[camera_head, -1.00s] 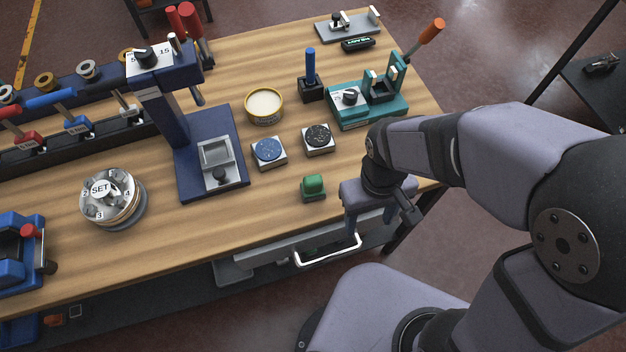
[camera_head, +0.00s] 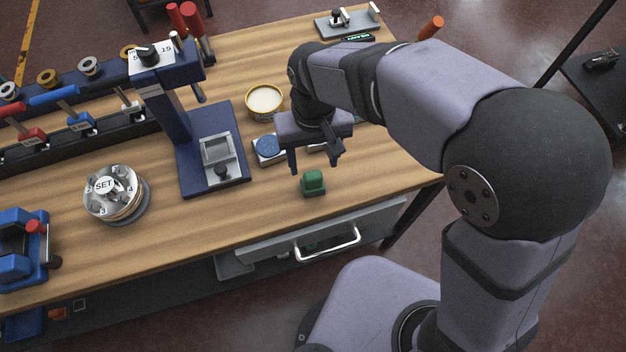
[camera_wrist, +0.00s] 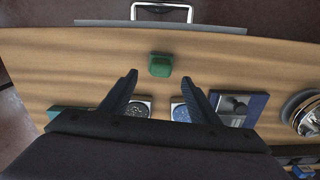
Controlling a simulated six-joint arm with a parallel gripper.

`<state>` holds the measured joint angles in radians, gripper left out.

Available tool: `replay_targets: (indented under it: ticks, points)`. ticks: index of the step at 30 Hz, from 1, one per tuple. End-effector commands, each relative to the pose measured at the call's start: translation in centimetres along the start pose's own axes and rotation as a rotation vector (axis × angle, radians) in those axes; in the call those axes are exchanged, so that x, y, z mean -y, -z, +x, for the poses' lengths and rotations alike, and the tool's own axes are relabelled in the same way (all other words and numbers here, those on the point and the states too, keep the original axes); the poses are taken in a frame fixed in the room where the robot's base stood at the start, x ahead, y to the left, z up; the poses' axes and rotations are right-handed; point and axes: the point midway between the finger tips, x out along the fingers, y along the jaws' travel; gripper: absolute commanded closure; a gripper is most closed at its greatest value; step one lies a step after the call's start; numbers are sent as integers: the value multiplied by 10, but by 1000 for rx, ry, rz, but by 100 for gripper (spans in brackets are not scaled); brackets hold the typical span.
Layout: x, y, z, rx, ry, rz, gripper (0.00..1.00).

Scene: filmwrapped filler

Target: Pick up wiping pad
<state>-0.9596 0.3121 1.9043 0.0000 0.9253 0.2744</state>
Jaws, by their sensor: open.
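A small green block with a rounded top (camera_head: 313,182), which looks like the wiping pad, stands on the wooden bench near its front edge. It also shows in the wrist view (camera_wrist: 160,65), centred and just beyond my fingertips. My gripper (camera_head: 314,168) is open and empty, pointing down above the bench, behind the green block in the head view. In the wrist view my two spread fingers (camera_wrist: 160,78) sit left and right of the block's line, apart from it. How high the fingertips are above the bench is hard to tell.
A blue disc on a square base (camera_head: 268,147) and a black disc (camera_wrist: 138,107) lie close behind the block. A dark blue press stand (camera_head: 212,170) is to the left, with a yellow tin (camera_head: 264,102) behind. A drawer handle (camera_head: 330,243) juts below the front edge.

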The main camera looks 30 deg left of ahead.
Motion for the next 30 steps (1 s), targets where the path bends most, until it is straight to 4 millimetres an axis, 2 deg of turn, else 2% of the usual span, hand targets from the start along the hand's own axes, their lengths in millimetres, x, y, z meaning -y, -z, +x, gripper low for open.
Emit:
replay_targets:
  ticks: [6,14,24,30]
  points:
    - [0,-1,16,3,-1,-1,44]
    - [0,-2,24,4,-1,-2,44]
    - [1,-2,62,4,-1,-2,44]
    - [1,-2,70,0,0,-2,44]
